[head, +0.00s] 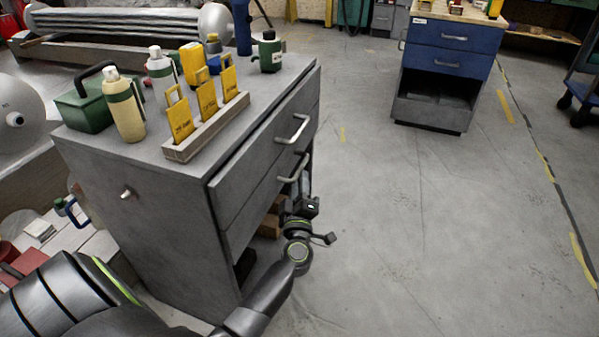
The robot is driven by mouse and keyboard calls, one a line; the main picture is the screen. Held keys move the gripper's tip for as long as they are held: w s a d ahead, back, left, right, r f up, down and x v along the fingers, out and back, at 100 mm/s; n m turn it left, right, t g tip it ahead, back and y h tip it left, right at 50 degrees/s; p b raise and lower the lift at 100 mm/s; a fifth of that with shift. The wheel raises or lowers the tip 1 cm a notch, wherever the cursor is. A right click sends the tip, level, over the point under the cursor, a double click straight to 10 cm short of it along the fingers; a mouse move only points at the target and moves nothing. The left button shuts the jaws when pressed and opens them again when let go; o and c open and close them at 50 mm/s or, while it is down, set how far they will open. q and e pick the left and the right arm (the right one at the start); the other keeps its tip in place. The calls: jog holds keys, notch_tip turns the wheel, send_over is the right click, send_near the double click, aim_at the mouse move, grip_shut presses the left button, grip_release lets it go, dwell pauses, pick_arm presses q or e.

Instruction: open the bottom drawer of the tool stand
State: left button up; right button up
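The grey tool stand (160,213) fills the left middle of the head view, with two drawers above an open lower bay. The top drawer (254,160) and the bottom drawer (252,208) look flush with the stand, each with a pale bar handle. My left gripper (303,184) is at the bottom drawer's handle (292,172), just below and in front of it. Its fingers are small, dark and partly hidden, so I cannot tell whether they are around the handle or touching it. My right gripper is not in view.
On the stand's top are bottles (125,105), a green box (85,103) and a holder (205,135) with yellow tags. Brown blocks (270,224) show in the lower bay. A blue drawer cabinet (447,62) stands at the back right. The floor right of the stand is clear.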

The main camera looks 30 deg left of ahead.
aim_at(300, 169)
pick_arm(q)
jog(key=shift+b+x, duration=0.35)
jog(key=shift+x, duration=2)
grip_shut()
